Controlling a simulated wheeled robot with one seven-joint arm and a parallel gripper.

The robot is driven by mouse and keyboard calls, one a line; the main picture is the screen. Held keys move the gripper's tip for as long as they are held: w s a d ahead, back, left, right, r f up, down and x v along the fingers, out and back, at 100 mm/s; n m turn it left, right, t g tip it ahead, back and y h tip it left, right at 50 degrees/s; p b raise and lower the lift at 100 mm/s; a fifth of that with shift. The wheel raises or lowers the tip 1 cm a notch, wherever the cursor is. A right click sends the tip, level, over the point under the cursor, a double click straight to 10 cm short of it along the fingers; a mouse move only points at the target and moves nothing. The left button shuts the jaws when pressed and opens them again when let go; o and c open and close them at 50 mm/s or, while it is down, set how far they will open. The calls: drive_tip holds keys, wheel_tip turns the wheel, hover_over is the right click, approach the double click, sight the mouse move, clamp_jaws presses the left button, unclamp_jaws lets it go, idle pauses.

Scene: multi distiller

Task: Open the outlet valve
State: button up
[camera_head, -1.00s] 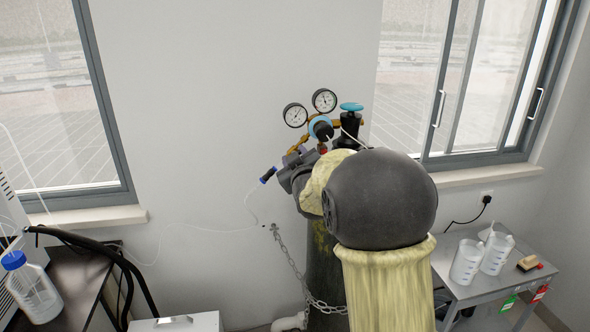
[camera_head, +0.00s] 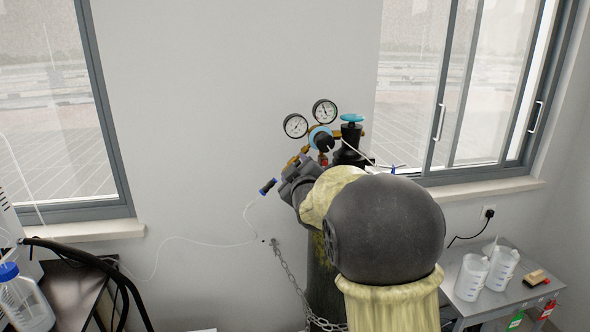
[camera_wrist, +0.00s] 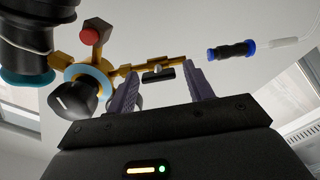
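The outlet valve shows in the wrist view as a small black lever (camera_wrist: 158,75) on a brass pipe. My gripper (camera_wrist: 160,88) is open, with one finger on each side of the lever. I cannot tell whether either finger touches it. The regulator body has a blue ring (camera_wrist: 88,78), a black knob (camera_wrist: 74,100) and a red block (camera_wrist: 96,32). In the head view, my gripper (camera_head: 290,178) is just below the brass fittings, and my arm and wrist hide the lever. The two gauges (camera_head: 295,126) (camera_head: 324,111) stand above.
A turquoise knob (camera_head: 352,118) tops the gas cylinder (camera_head: 325,265), which my arm partly covers. A blue-black hose connector (camera_head: 268,187) with a thin white tube hangs left of my gripper. A chain (camera_head: 287,268) runs to the cylinder. A side table with beakers (camera_head: 472,276) stands right.

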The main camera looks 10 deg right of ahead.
drive_tip(key=shift+o, duration=0.2)
drive_tip(key=s+b, duration=0.3)
drive_tip(key=s, duration=1.4)
drive_tip(key=shift+s, duration=0.2)
drive_tip(key=s+f+m+g+p, duration=0.55)
drive_tip(key=f+g, duration=0.25)
drive_tip(key=f, duration=0.3)
drive_tip(key=s+f+m+g+p, duration=0.3)
drive_tip(key=s+f+g, duration=0.4)
drive_tip(key=s, duration=0.4)
drive_tip(key=shift+s+m+p, duration=0.35)
drive_tip(key=shift+p, duration=0.55)
